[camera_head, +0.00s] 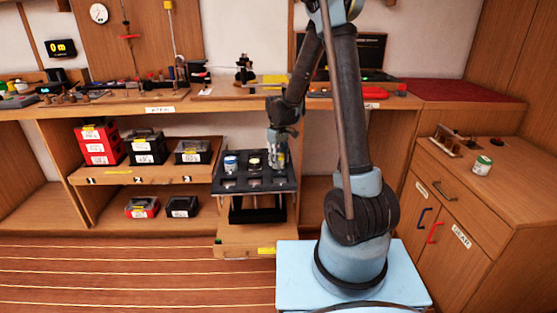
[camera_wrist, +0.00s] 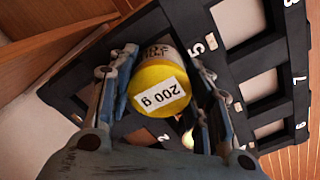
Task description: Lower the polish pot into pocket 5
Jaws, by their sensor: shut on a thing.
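The pot in my grip has a yellow lid marked "200 g" (camera_wrist: 158,88); its side lettering is too small to read surely. My gripper (camera_wrist: 160,98) is shut on it, one finger on each side. In the head view my gripper (camera_head: 277,158) is over the right back part of the black pocket tray (camera_head: 228,188). The tray also shows in the wrist view (camera_wrist: 296,55), with a "5" right beside the pot. The pot and fingers hide the pocket beneath, so I cannot tell how deep the pot sits.
A blue-and-white pot (camera_head: 231,164) and a pale-lidded pot (camera_head: 254,162) stand in the tray, left of my gripper. The tray's front pockets look empty. The long workbench (camera_head: 160,108) runs behind. A green-lidded pot (camera_head: 482,165) stands on the right cabinet.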

